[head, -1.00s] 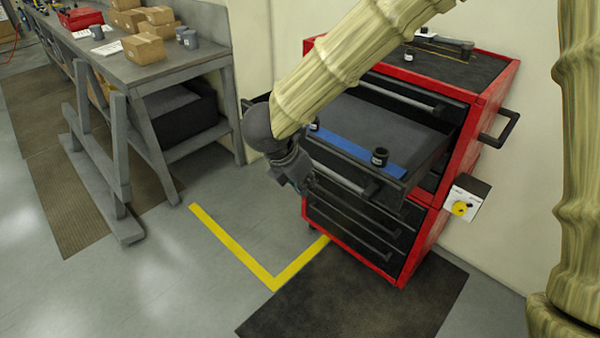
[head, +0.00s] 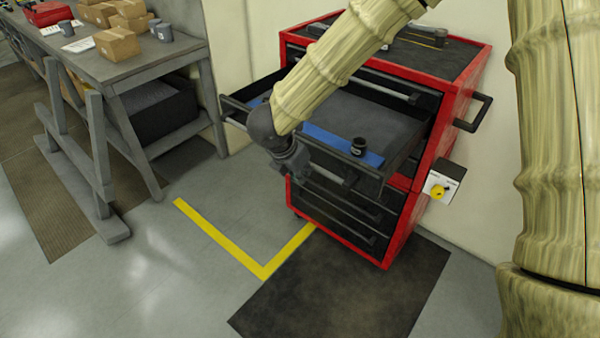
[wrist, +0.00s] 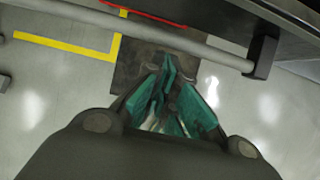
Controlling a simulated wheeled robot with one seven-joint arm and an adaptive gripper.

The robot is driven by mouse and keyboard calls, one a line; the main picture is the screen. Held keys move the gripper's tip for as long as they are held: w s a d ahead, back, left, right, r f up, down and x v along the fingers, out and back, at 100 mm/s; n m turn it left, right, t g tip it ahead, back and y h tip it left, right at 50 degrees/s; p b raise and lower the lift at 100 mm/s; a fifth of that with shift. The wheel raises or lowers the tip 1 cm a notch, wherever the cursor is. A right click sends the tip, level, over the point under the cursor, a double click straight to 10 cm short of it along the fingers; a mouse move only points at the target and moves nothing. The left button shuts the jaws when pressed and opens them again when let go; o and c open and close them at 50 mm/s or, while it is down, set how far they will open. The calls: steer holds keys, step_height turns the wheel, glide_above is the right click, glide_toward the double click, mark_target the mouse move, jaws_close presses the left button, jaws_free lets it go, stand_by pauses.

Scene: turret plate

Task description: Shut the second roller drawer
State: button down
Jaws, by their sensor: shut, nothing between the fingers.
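The red and black roller cabinet (head: 400,207) stands against the wall. Its second drawer from the top (head: 400,153) is pulled well out, with a dark liner, a blue strip (head: 318,134) and a small black cup (head: 358,146) inside. My gripper (head: 303,170) is at the outer side of the drawer front, close to its handle bar. My arm hides part of the drawer. In the wrist view the teal fingers of my gripper (wrist: 165,95) are together and empty, with the grey handle bar (wrist: 180,36) crossing beyond them. I cannot tell whether they touch the drawer.
The drawers below and the top one look shut. A workbench (head: 130,68) with boxes stands left. A dark mat (head: 340,290) and open floor lie in front.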

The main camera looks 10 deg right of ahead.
mark_target(363, 127)
steer(key=w+d, duration=0.7)
steer(key=d, duration=0.2)
steer(key=w+d, duration=0.7)
steer(key=d, duration=0.2)
steer(key=w+d+b, duration=0.1)
steer(key=w+d, duration=0.6)
steer(key=d, duration=0.1)
steer(key=shift+d, duration=0.4)
steer(key=shift+w+d, duration=0.35)
steer(key=shift+d, duration=0.1)
steer(key=shift+d+r, duration=0.1)
steer(key=shift+w, duration=0.1)
steer(key=shift+a+b, duration=0.3)
steer(key=s+a, duration=0.1)
steer(key=s+a+f+b, duration=0.1)
steer(key=a, duration=0.1)
steer(key=shift+s+f, duration=0.15)
steer(key=shift+s, duration=0.15)
steer(key=b+v, duration=0.3)
steer(key=v, duration=0.7)
